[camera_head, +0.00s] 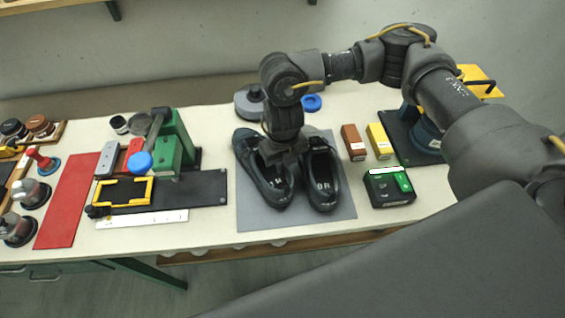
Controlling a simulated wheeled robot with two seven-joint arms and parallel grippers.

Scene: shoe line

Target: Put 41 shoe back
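A pair of black shoes stands side by side on a grey mat (252,223), toes toward the front edge of the table. The left shoe (268,192) has a marking inside that is too small to read surely. The right shoe (325,188) shows letters that look like "R". My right gripper (283,158) comes down from above between the two shoes, at their upper inner edges. Its fingertips are hidden, so I cannot tell whether it is open or holds a shoe. My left gripper is not in view.
Right of the mat are a brown box (353,142), a yellow box (379,141) and a black-green device (389,188). Left are a green press (171,145) on a black base, a white ruler (142,219) and a red mat (70,203). A grey round object (249,103) stands behind the shoes.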

